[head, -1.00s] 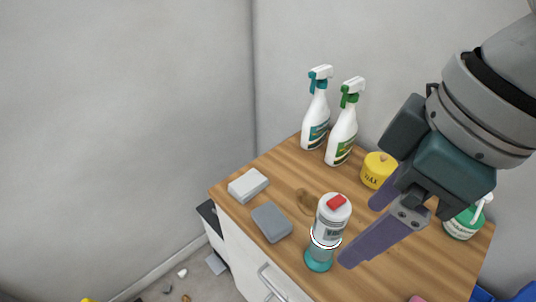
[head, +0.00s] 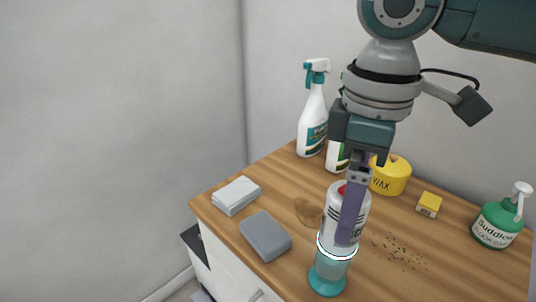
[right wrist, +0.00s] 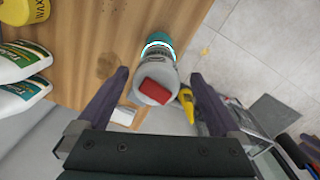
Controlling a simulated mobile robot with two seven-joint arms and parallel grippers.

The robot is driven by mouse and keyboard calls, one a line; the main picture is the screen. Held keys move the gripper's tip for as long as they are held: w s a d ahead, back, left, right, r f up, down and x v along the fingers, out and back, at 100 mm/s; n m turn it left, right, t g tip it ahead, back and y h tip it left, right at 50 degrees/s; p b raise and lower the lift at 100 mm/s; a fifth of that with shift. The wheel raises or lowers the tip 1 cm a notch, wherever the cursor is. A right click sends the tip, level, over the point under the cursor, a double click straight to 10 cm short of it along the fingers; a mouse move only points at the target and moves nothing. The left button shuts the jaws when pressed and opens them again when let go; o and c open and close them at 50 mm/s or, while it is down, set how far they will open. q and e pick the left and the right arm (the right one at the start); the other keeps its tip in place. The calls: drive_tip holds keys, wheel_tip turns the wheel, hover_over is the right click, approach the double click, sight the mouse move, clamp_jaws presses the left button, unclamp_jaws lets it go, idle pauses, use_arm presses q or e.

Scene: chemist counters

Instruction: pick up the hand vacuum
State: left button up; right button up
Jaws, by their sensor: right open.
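The hand vacuum (head: 331,245) stands upright on the wooden counter, a grey-white cylinder with a red button on top and a teal base. In the right wrist view the vacuum (right wrist: 157,72) shows between the two fingers, its red-buttoned end towards the camera. My right gripper (head: 347,238) points down over it, with one finger in front of its body in the head view and hiding part of it. The right gripper (right wrist: 160,76) is open, with visible gaps between each finger and the vacuum. My left gripper is not in view.
On the wooden counter (head: 462,262) are a grey sponge (head: 265,236), a white cloth stack (head: 236,195), two spray bottles (head: 312,118), a yellow wax tin (head: 391,176), a small yellow box (head: 429,204) and a green soap bottle (head: 497,222). Dark crumbs and a brown stain lie near the vacuum.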

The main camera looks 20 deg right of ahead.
drive_tip(key=f, duration=0.3)
drive_tip(key=shift+w+f, duration=0.25)
drive_tip(key=shift+f, duration=0.1)
drive_tip(key=shift+r, duration=0.1)
drive_tip(key=c, duration=1.4)
drive_tip(key=shift+r, duration=0.1)
